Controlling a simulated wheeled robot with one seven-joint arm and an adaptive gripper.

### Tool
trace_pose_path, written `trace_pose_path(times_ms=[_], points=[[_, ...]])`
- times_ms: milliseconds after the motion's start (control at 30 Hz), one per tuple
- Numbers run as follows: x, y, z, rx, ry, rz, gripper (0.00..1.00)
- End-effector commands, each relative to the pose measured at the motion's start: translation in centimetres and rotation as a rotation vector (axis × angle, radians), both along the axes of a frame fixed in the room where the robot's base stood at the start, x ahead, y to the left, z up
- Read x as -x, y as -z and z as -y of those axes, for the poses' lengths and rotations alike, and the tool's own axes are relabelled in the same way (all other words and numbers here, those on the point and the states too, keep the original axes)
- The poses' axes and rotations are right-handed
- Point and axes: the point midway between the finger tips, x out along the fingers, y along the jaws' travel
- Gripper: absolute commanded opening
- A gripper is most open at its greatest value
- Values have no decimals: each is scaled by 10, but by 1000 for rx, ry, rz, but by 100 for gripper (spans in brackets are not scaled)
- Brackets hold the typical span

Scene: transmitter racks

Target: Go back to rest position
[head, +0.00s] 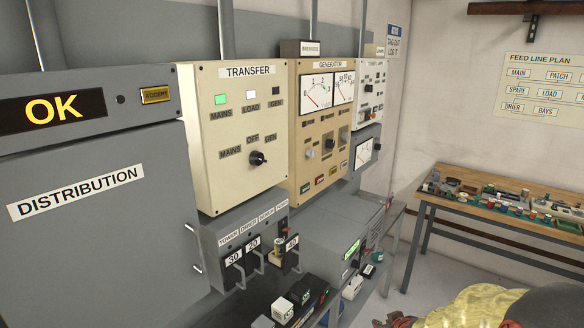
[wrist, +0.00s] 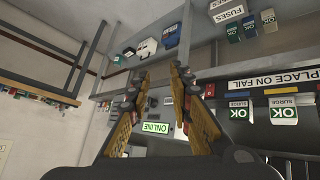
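My gripper (wrist: 159,76) shows in the wrist view, its two yellow and black fingers apart with nothing seen between them. Past the fingers is a grey unit with a lit green ONLINE display (wrist: 155,127); the wrist picture appears upside down. In the head view I cannot make out my gripper's fingers. The distribution cabinet (head: 100,240) is at the left with a yellow OK display (head: 52,109). The transfer panel (head: 240,175) has a green lamp lit at MAINS and a black knob (head: 257,158).
Below the panels are fuse holders (head: 245,257) and a shelf with small boxes (head: 290,303). The generator panel (head: 318,160) and grey unit (head: 345,240) stand further along. A wooden workbench (head: 500,205) with many small parts is at the right. Some floor (head: 440,265) between is clear.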

Motion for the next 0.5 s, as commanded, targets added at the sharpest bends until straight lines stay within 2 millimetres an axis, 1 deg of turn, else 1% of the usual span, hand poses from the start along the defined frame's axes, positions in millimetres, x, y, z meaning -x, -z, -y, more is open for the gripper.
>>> trace_pose_path(times_ms=[33,67,100,167,200,233,267,300,367,400,500], points=[[17,-10,8,22,45,-47,21],[30,-13,13,33,73,-85,21],[47,-19,18,44,110,-132,21],[76,-30,21,54,159,-202,21],[95,-39,21,54,191,-245,21],[111,-46,20,51,212,-278,21],[128,-53,18,46,232,-310,21],[150,-64,13,36,255,-352,21],[184,-81,2,12,282,-408,21],[205,-92,-6,-8,295,-438,21],[252,-119,-31,-63,307,-484,21]])
